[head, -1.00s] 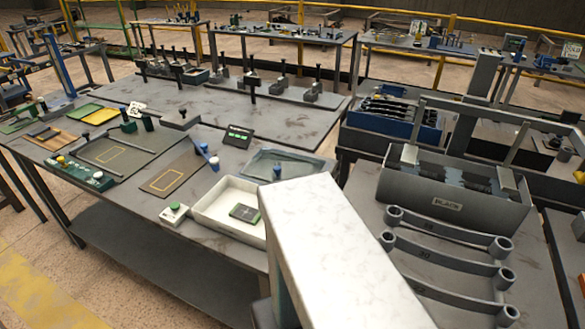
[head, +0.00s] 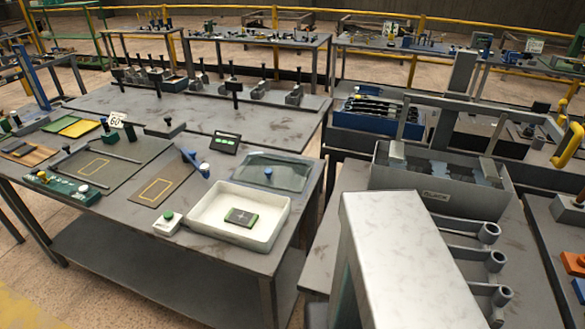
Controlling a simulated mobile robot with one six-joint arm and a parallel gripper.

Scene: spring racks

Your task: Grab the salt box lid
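A clear greenish glass lid (head: 288,176) with a small blue knob lies flat on the grey workbench (head: 130,218), behind a white open box (head: 206,213). The lid looks like the salt box lid. A small dark plate with a green edge (head: 241,217) lies inside the white box, whose top is open. My gripper is not in view.
A white control block with a green button (head: 167,223) stands left of the box. A small dark display (head: 224,144) stands behind it. A grey bin (head: 440,196) and spanners (head: 466,254) are at right.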

